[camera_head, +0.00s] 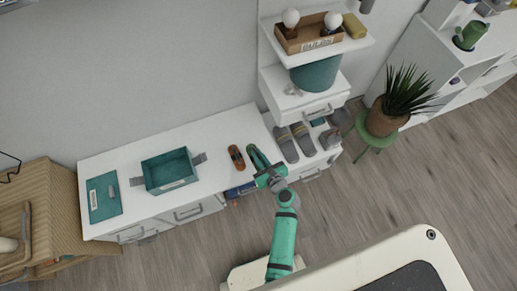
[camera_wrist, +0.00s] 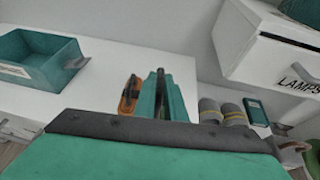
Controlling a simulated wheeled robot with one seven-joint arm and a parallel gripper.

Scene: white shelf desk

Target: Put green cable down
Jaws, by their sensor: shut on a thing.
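The green cable (camera_head: 257,156) is a narrow green bundle at the end of my gripper (camera_head: 268,176), over the right part of the white desk top. My gripper is shut on it. In the wrist view the green cable (camera_wrist: 148,100) shows as a green strip beyond the dark wrist edge, partly hidden and hard to tell from the green fingers. I cannot tell whether the cable touches the desk. An orange cable (camera_head: 236,157) lies on the desk just left of it, and also shows in the wrist view (camera_wrist: 130,95).
A teal open box (camera_head: 168,185) and a teal flat case (camera_head: 104,197) are on the white desk (camera_head: 215,135) to the left. Grey slippers (camera_head: 287,145) lie on the lower shelf at right. A white drawer unit (camera_wrist: 262,60) stands close on the right. Desk behind the cables is clear.

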